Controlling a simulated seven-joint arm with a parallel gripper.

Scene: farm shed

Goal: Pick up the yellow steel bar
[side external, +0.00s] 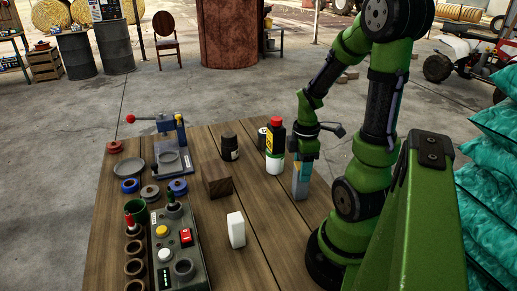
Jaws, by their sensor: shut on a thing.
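My gripper (302,166) points down at the right side of the wooden table (262,250). It is shut on a small upright block (300,189). The block looks grey-blue, with a dull yellowish patch near its top between the fingers. I cannot tell whether this is the yellow steel bar. No other plainly yellow bar shows on the table. The block's lower end is at or just above the tabletop; I cannot tell whether it touches.
A bottle with a red cap (275,147) stands close left of my gripper. A dark jar (229,147), a brown wooden block (217,182) and a white block (236,230) stand further left. A control box (178,250) and a vise-like device (170,145) fill the table's left side.

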